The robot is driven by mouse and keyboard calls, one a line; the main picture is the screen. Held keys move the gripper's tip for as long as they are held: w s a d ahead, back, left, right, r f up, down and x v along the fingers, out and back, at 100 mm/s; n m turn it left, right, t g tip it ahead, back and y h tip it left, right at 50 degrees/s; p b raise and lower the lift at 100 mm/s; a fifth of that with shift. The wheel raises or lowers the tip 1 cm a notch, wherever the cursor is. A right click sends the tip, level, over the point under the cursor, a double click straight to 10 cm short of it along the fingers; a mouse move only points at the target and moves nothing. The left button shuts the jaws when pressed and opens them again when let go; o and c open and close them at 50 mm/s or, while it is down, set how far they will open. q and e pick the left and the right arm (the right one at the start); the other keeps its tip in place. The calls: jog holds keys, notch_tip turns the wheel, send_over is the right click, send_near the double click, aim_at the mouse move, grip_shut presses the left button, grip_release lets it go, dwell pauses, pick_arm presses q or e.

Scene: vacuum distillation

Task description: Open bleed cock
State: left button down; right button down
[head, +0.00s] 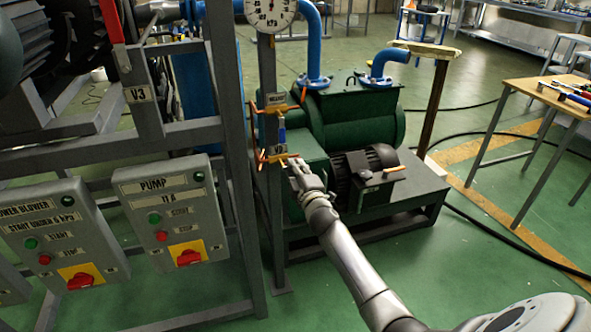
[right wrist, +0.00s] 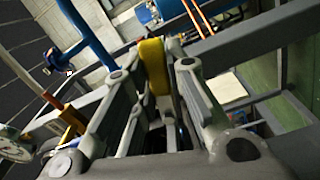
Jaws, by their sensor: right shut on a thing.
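Two small brass-coloured cocks sit one above the other on the grey post below the gauge in the head view. The upper cock (head: 275,110) has an orange-brown handle lying roughly crosswise, under a small label too blurred to read. The lower cock (head: 268,157) has a similar handle, also roughly crosswise, beside a small label. I cannot tell from the labels which is the bleed cock. My right gripper (head: 294,164) is at the right end of the lower handle. In the right wrist view its fingers are shut on a yellow handle (right wrist: 153,66). My left gripper is out of view.
A round gauge (head: 269,14) tops the post. A green pump (head: 352,115) with a dark motor (head: 364,172) stands close behind my right gripper. Control boxes, including one labelled PUMP (head: 172,208), hang at the left. A wooden table (head: 562,98) stands at the right.

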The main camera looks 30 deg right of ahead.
jog(key=c, duration=1.4)
grip_release()
jog(key=v, duration=1.2)
jog(key=shift+f, duration=0.1)
